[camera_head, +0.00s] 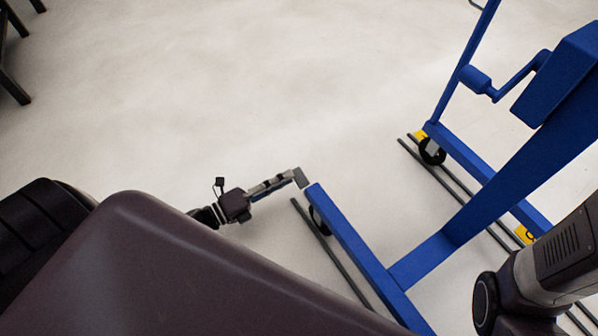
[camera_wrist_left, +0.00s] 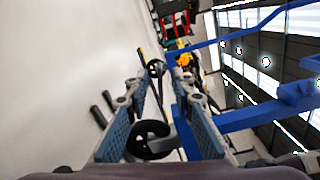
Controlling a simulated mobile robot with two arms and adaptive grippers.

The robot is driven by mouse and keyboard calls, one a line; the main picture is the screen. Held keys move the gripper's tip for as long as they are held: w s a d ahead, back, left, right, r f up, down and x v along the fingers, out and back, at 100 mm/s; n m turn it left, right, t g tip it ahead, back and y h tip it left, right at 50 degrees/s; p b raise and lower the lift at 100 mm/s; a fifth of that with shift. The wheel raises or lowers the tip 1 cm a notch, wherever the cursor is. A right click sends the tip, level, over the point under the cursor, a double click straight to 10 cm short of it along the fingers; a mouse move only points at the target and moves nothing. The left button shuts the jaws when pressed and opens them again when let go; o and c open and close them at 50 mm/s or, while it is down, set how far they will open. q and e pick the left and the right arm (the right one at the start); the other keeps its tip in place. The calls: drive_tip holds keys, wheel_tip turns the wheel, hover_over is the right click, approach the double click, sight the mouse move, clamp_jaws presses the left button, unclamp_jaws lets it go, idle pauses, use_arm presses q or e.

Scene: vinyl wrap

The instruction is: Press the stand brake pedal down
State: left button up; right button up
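The blue stand (camera_head: 355,240) is on the right in the head view, on small black casters. My left gripper (camera_head: 296,178) is low near the floor, at the end of the stand's near leg. In the left wrist view my left gripper (camera_wrist_left: 160,88) has its two fingers spread apart. A black caster wheel (camera_wrist_left: 150,140) shows between them, with a grey bracket beside it. Small yellow pedal-like pieces (camera_head: 420,135) are at the stand's far casters. I cannot make out a pedal at the near caster, or whether the gripper touches the stand. My right gripper is out of view.
Dark rails (camera_head: 335,255) lie on the floor along the stand's legs. The stand's crank (camera_head: 515,78) and box are at the upper right. Open pale floor (camera_head: 240,90) lies beyond my left gripper. Dark furniture legs (camera_head: 12,85) stand at the upper left.

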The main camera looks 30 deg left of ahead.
sight(296, 172)
use_arm(q)
drive_tip(key=shift+b+x, duration=0.65)
drive_tip(key=shift+x, duration=1.5)
drive_tip(key=shift+c, duration=0.5)
clamp_jaws()
